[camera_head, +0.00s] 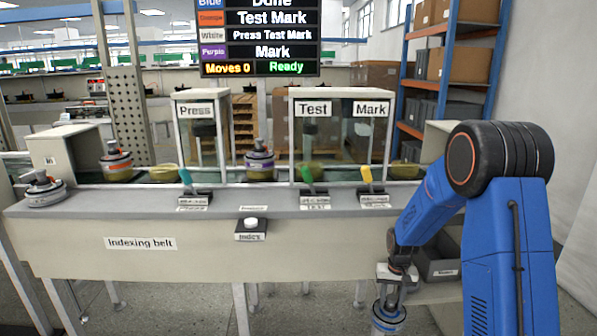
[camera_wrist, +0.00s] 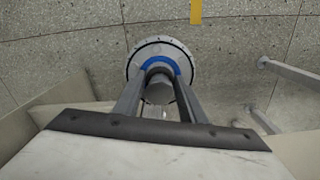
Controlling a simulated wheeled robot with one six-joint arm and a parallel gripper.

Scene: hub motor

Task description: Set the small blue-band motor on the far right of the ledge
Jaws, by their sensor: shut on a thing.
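The small blue-band motor (camera_head: 388,318) hangs upright in my gripper (camera_head: 394,284), low in front of the bench at its right end. In the wrist view the motor (camera_wrist: 161,60) shows as a pale disc with a blue ring, and the fingers of my gripper (camera_wrist: 160,92) are shut on its top. Bare floor shows below it. The ledge (camera_head: 272,207) is the grey strip along the front of the indexing belt bench. Its far right end is partly hidden behind my blue arm.
A white-band motor (camera_head: 45,190) stands at the ledge's left end. Orange-band (camera_head: 117,162) and purple-band (camera_head: 260,163) motors sit on the belt. A dark grey bin (camera_head: 440,262) is right of my gripper.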

